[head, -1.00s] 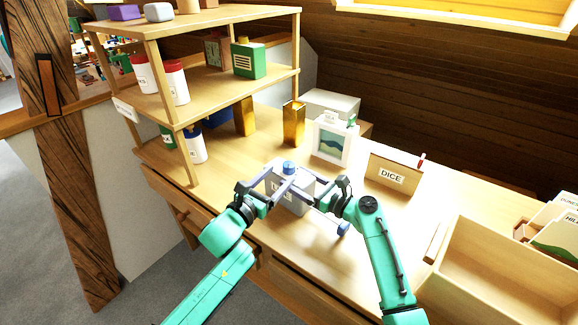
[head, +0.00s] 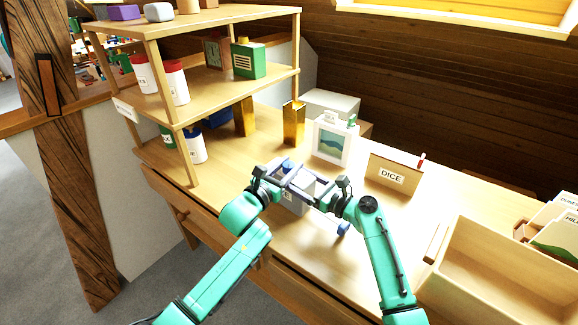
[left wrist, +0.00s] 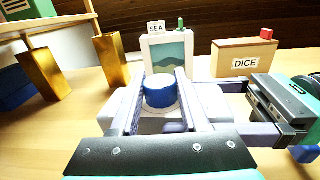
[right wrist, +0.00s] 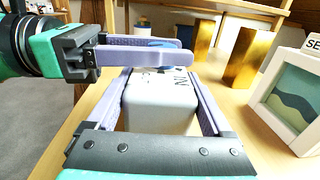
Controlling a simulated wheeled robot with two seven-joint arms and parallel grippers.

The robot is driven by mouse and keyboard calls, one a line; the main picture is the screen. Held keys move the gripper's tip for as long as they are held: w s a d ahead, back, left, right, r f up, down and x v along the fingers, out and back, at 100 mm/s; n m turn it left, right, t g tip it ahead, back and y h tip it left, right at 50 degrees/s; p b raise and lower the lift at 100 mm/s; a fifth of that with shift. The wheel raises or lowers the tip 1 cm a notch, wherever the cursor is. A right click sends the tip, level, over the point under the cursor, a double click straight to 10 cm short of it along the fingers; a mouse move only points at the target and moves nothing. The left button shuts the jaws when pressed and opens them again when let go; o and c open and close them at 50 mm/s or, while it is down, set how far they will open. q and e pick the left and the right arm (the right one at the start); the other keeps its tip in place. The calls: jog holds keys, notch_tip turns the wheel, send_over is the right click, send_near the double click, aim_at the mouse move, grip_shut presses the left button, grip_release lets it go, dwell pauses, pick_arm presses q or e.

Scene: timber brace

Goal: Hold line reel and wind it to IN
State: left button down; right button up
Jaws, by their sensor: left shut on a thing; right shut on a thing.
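The line reel is a pale grey box (head: 291,205) on the desk, with a blue knob (head: 288,167) on top. My left gripper (head: 286,178) is shut on the blue knob, which sits between its fingers in the left wrist view (left wrist: 160,91). My right gripper (head: 312,190) is shut on the box body, with a finger along each side in the right wrist view (right wrist: 158,80). Dark lettering on the box top (right wrist: 180,80) is partly visible and includes "IN". The fingers cover much of the reel in the head view.
A small blue knob (head: 343,228) shows right of the reel; I cannot tell whether it is attached. A SEA picture frame (head: 333,142), gold blocks (head: 293,123) and a DICE box (head: 395,178) stand behind. Shelves (head: 215,85) rise left. An open wooden bin (head: 500,265) is right.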

pick_arm(q)
jog(key=shift+d+r+h, duration=0.1)
jog(key=shift+h, duration=0.2)
jog(key=shift+m+h, duration=0.3)
jog(key=shift+m, duration=0.1)
jog(key=m+g+h, duration=0.3)
jog(key=g, duration=0.1)
jog(key=shift+m+g+h, duration=1)
jog(key=shift+m+g, duration=0.1)
jog(key=shift+g, duration=0.3)
jog(key=shift+c, duration=2)
grip_release()
